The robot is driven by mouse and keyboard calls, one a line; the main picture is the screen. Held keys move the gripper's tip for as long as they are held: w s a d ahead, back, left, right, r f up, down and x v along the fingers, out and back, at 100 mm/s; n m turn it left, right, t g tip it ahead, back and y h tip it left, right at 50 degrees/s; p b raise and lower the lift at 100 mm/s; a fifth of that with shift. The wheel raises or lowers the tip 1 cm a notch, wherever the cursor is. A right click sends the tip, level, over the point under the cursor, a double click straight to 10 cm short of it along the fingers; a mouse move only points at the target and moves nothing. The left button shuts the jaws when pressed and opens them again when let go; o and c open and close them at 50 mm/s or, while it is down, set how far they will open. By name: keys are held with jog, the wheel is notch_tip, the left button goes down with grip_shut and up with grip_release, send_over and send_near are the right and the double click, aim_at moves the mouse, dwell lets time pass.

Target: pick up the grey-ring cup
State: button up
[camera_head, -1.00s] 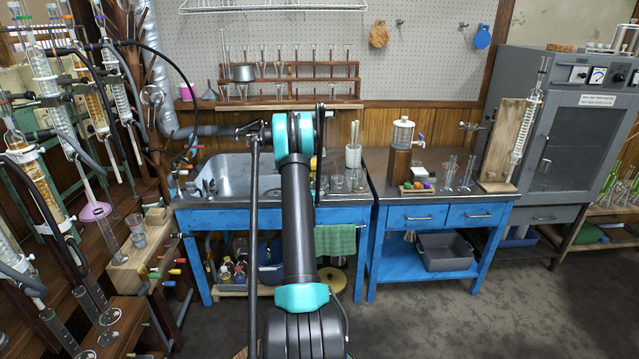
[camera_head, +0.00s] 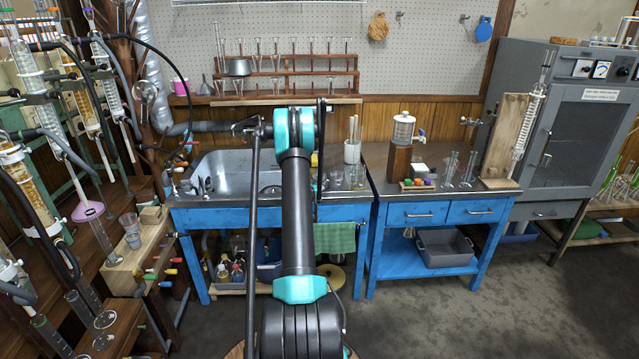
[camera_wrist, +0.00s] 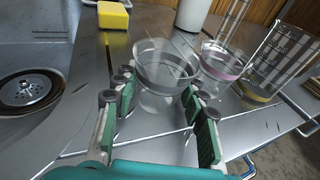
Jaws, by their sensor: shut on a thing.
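The grey-ring cup (camera_wrist: 166,66), a clear cup with a grey band, stands out in the wrist view just beyond and between my fingers. My gripper (camera_wrist: 160,98) is shut on it, with the green pads at either side of its lower part. I cannot tell whether its base touches the steel counter. A clear cup with a pink ring (camera_wrist: 224,62) stands close to its right. In the head view my arm hides my gripper; small glassware (camera_head: 337,180) shows right of the arm, too small to tell apart.
A graduated beaker (camera_wrist: 288,52) stands right of the pink-ring cup. A yellow sponge (camera_wrist: 113,16) and a white container (camera_wrist: 194,12) are behind. The sink drain (camera_wrist: 30,90) is at left. In the head view, the glassware rig (camera_head: 60,130) crowds the left side.

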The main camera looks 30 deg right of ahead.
aim_at(320, 175)
notch_tip(320, 175, up, 20)
dwell(0.7)
